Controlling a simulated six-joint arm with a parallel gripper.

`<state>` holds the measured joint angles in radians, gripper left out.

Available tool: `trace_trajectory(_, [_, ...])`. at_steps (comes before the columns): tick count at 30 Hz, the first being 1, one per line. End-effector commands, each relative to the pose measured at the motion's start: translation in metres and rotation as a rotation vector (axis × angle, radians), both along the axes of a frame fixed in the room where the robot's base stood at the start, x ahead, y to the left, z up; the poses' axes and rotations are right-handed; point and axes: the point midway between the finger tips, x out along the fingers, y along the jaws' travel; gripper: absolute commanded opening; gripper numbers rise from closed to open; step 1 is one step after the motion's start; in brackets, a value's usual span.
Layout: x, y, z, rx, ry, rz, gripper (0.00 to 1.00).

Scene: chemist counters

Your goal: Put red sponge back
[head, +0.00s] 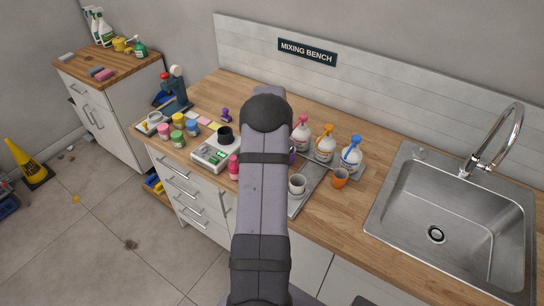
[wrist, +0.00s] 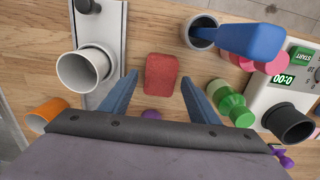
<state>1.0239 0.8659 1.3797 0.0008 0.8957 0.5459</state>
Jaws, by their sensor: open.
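The red sponge (wrist: 161,75) lies flat on the wooden counter in the wrist view, between and just beyond the tips of my gripper's blue fingers. My gripper (wrist: 159,82) is open and its fingers are apart with nothing held between them. In the head view my arm covers the gripper and the sponge's spot. Several sponges, including a pink one (head: 105,75), lie on the wooden top of the left cabinet (head: 124,67) in the head view.
A white cup (wrist: 83,70) stands left of the sponge. A grey cup (wrist: 203,35) with a blue thing across it and a green bottle (wrist: 230,100) are to its right. The sink (head: 445,235) is at right.

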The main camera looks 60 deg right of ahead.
Motion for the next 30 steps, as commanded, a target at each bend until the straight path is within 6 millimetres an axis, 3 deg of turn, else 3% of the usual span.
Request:
trace_trajectory(5, [0.001, -0.001, 0.018, -0.005, -0.003, 0.000, 0.56])
trace_trajectory(19, [0.001, -0.001, 0.098, -0.004, -0.003, 0.000, 0.56])
trace_trajectory(30, [0.000, 0.000, 0.118, -0.001, -0.001, 0.000, 0.56])
